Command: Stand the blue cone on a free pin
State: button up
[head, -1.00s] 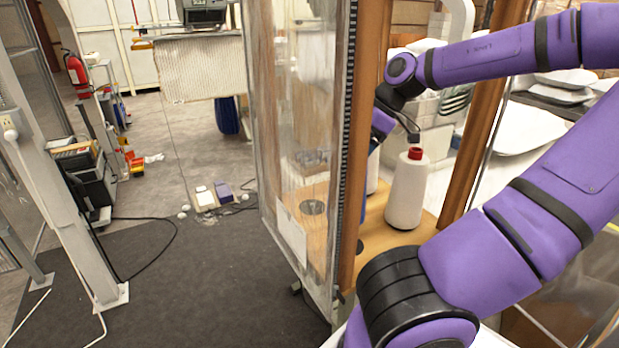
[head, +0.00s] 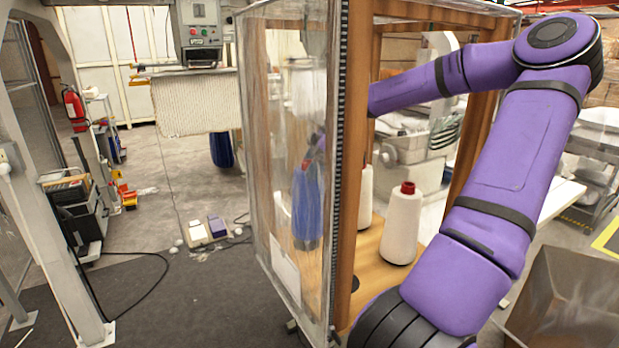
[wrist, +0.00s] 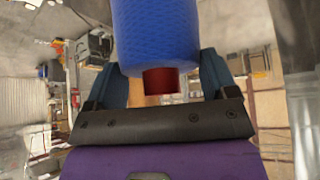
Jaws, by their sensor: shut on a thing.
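The blue cone (head: 307,205) shows blurred through the clear side sheet of the wooden-framed cabinet in the head view. It hangs roughly upright at my gripper (head: 314,160). In the wrist view the blue cone (wrist: 155,35) and its red tip (wrist: 161,80) sit between the fingers of my gripper (wrist: 163,74), which is shut on it. A dark round spot (head: 355,283) shows on the wooden shelf (head: 372,262) beside the post; I cannot tell whether it bears a pin. The blue cone's lower end against the shelf is not clear.
A white cone with a red tip (head: 402,225) stands on the shelf at the right, and another white cone (head: 365,182) stands behind it. The wooden post (head: 350,150) and clear sheet (head: 290,90) bound the cabinet's left side.

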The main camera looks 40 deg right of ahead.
jog(key=shift+w+d+f, duration=0.1)
jog(key=shift+w+f, duration=0.05)
jog(key=shift+w, duration=0.4)
jog(key=shift+f, duration=1.65)
jog(key=o, duration=1.7)
jog(key=v, duration=1.2)
jog(key=shift+s, duration=0.15)
